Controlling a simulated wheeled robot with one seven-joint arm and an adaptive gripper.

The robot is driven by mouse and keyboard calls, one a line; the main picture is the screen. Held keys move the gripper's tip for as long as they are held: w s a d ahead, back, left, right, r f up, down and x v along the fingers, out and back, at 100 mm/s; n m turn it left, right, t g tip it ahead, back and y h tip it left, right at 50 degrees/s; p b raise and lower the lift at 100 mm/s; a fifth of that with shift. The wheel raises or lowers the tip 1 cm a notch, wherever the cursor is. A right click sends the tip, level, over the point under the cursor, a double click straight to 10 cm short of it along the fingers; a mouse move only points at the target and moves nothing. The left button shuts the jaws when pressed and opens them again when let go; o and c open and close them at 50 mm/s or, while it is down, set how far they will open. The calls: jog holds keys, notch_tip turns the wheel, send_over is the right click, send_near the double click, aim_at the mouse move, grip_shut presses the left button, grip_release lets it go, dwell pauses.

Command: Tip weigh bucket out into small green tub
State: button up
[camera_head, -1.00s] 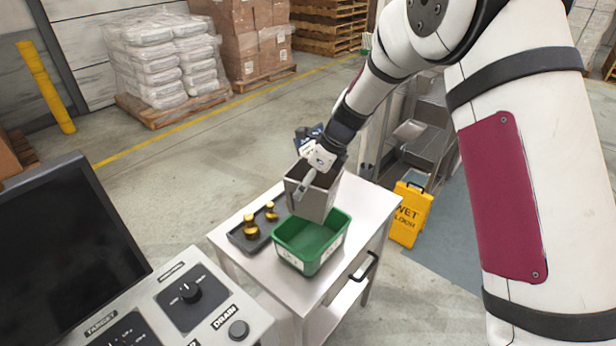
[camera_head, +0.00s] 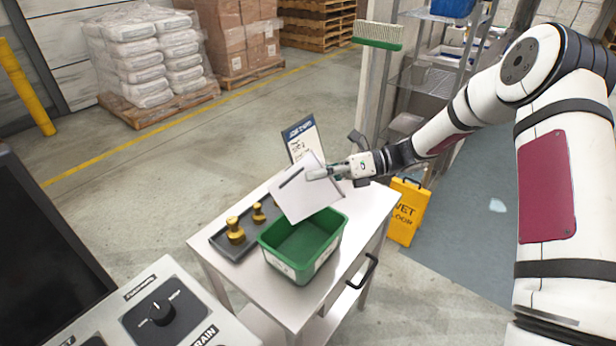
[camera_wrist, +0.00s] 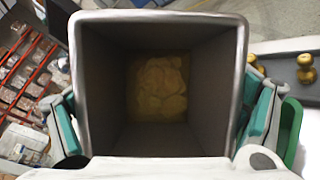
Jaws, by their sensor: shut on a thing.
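The weigh bucket (camera_head: 301,190) is a grey metal bucket, tilted above the far side of the small green tub. In the wrist view I look into the bucket (camera_wrist: 92,85), and a yellowish, lumpy material (camera_wrist: 160,88) lies at its bottom. My gripper (camera_head: 330,172) is shut on the bucket, and its teal-padded fingers show on both sides in the wrist view. The small green tub (camera_head: 328,240) stands upright on the white cart; the inside that shows looks empty. A sliver of the tub (camera_wrist: 291,125) shows at the right of the wrist view.
A dark tray (camera_head: 228,250) with brass weights (camera_head: 235,230) lies left of the tub on the white cart (camera_head: 350,255). A sign card (camera_head: 301,138) stands behind the bucket.

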jog(key=y+b, duration=0.1)
jog(key=f+m+y+b, duration=0.1)
jog(key=y, duration=0.1)
jog(key=y+b, duration=0.1)
jog(key=shift+w+d+f+m+y+b, duration=0.25)
jog(key=shift+d+f+m+y+b, duration=0.05)
jog(key=shift+b, duration=0.05)
jog(key=shift+s+f+m+g+y+b, duration=0.1)
jog(key=shift+m+g+y+b, duration=0.25)
jog(key=shift+y+b, duration=0.4)
dwell(0.7)
